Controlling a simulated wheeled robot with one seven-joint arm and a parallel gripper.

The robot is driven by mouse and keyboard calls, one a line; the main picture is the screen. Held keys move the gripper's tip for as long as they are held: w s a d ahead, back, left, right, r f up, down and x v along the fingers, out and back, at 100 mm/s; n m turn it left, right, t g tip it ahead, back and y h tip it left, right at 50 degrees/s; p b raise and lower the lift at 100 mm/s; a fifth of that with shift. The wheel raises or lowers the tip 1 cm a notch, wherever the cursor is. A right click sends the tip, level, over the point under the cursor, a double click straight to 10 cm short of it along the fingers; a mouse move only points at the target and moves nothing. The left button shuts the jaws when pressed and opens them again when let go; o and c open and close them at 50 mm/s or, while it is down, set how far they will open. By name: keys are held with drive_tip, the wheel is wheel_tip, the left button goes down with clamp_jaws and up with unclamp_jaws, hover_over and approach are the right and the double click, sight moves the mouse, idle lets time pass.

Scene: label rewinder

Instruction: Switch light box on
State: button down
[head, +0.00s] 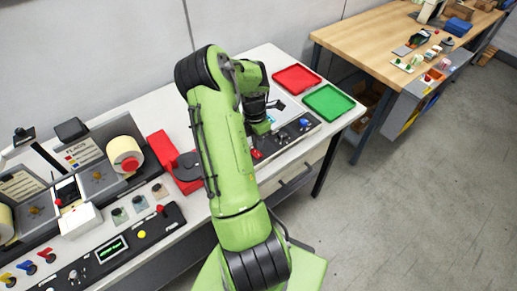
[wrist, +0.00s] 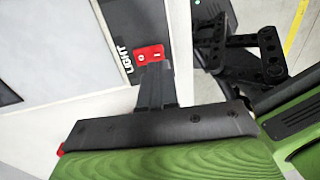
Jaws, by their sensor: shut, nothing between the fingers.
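The red rocker switch (wrist: 149,54) sits on a dark panel beside the word LIGHT in the wrist view. It bears white O and I marks; which side is pressed I cannot tell. My gripper (wrist: 155,72) is shut and empty, its fingertips right at the switch's lower edge in the picture. Whether they touch it I cannot tell. The pale light box surface (wrist: 50,45) lies to the left of the panel.
A red tray (head: 297,79) and a green tray (head: 328,102) lie on the bench to the right of my arm. Blue and black controls (head: 304,123) sit along the same panel. The label rewinder (head: 95,165) stands on the left. The floor on the right is clear.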

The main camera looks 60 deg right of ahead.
sight(259, 156)
wheel_tip(259, 156, down, 4)
drive_tip(key=shift+s+a+r, duration=0.1)
drive_tip(key=shift+s+r, duration=0.05)
